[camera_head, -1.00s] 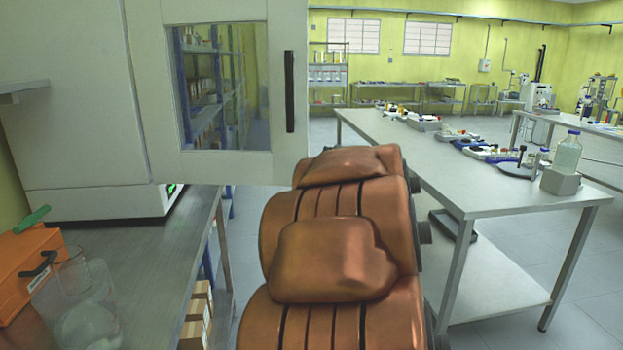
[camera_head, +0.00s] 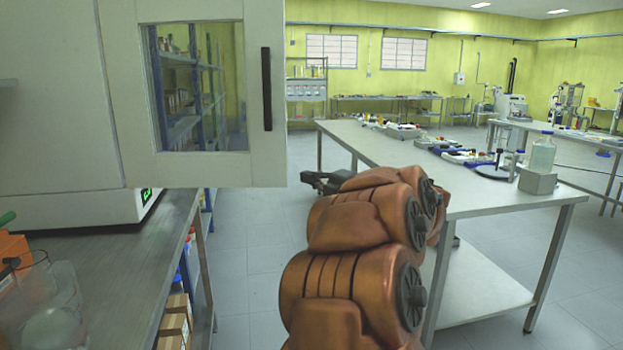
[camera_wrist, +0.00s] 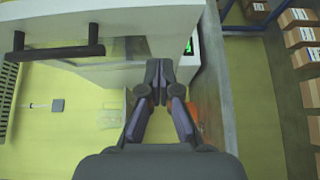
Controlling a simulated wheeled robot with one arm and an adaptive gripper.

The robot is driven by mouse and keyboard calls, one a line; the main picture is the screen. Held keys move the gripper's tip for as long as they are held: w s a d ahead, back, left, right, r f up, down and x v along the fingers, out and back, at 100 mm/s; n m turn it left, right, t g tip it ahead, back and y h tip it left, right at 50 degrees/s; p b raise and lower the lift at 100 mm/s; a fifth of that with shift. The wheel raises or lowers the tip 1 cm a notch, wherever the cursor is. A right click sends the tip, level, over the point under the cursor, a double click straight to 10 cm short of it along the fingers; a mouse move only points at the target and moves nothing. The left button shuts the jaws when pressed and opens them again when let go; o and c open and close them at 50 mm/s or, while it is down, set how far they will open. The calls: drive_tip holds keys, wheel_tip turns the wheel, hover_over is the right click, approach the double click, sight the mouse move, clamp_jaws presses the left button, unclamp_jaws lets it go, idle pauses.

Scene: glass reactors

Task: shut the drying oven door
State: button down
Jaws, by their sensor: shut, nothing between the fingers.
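The drying oven (camera_head: 55,110) is a large white cabinet on the bench at the left in the head view. Its white door (camera_head: 215,172) has a window and a black upright handle (camera_head: 267,90); it appears to stand open, swung out past the bench edge. My gripper (camera_head: 308,178) is just right of the door's lower right corner, partly hidden by my copper-coloured arm. In the wrist view, my gripper (camera_wrist: 158,72) is shut and empty, with its fingertips in front of the door's white surface. The handle (camera_wrist: 55,53) lies to their left there. Contact cannot be told.
The grey bench (camera_head: 120,265) under the oven holds glassware (camera_head: 55,310) and an orange box (camera_head: 15,265) at left. A long table (camera_head: 480,200) with bottles and trays stands at right. Floor (camera_head: 250,250) is clear between them. Cardboard boxes (camera_head: 175,320) sit below the bench.

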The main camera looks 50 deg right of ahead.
approach(282, 164)
drive_tip(key=w+a, duration=0.3)
drive_tip(key=w, duration=0.1)
drive_tip(key=shift+w+d+p, duration=0.2)
drive_tip(key=shift+w+d, duration=0.35)
drive_tip(key=shift+d, duration=0.25)
drive_tip(key=shift+w+d+p, duration=0.15)
drive_tip(key=shift+w+d, duration=0.45)
drive_tip(key=shift+d, duration=0.2)
drive_tip(key=shift+d, duration=0.1)
